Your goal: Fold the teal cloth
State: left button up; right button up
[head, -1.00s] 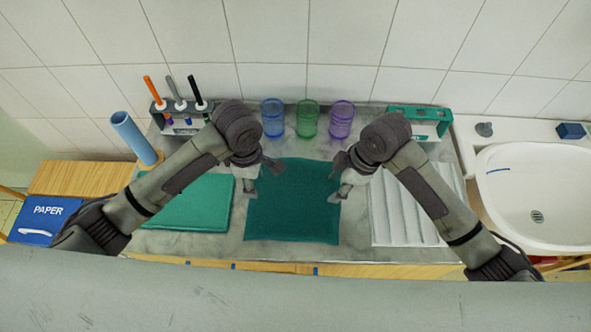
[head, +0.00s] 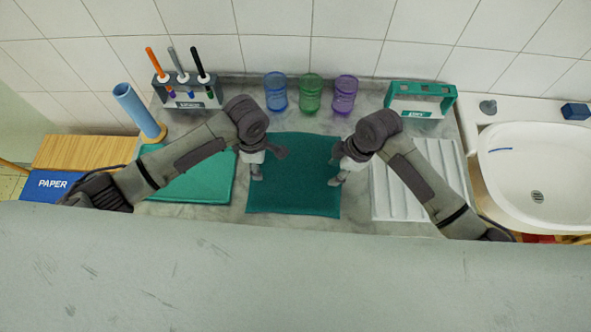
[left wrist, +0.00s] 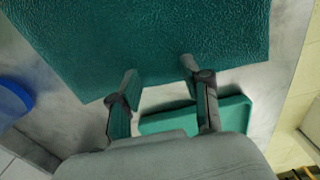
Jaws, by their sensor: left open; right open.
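The teal cloth (head: 293,190) lies flat and spread out on the grey countertop in the head view. My left gripper (head: 268,163) is open at the cloth's left edge, one finger over the cloth. My right gripper (head: 336,168) is open at the right edge. In the left wrist view the cloth (left wrist: 150,40) fills the top, and the two fingers of my left gripper (left wrist: 158,74) stand apart at its edge with nothing between them. Whether the fingertips touch the cloth I cannot tell.
A teal tray or board (head: 200,182) lies left of the cloth, a white ribbed tray (head: 390,200) right. Blue (head: 276,93), green (head: 310,95) and purple (head: 344,96) cups stand behind.

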pick_arm(q)
jog(key=shift+w+f+b, duration=0.1)
jog(key=shift+f+b, duration=0.2)
jog(key=shift+f, duration=0.1)
pick_arm(e)
jog(key=shift+w+f, duration=0.15)
jog(key=shift+f, duration=0.25)
pick_arm(q)
jog(key=shift+r, duration=0.15)
jog(key=shift+c, duration=0.3)
pick_arm(e)
jog(key=shift+r, duration=0.15)
jog(key=shift+c, duration=0.3)
pick_arm(q)
jog(key=shift+c, duration=1.3)
pick_arm(e)
jog(key=shift+c, duration=1.3)
pick_arm(q)
grip_shut()
pick_arm(e)
grip_shut()
pick_arm(q)
jog(key=shift+r, duration=0.1)
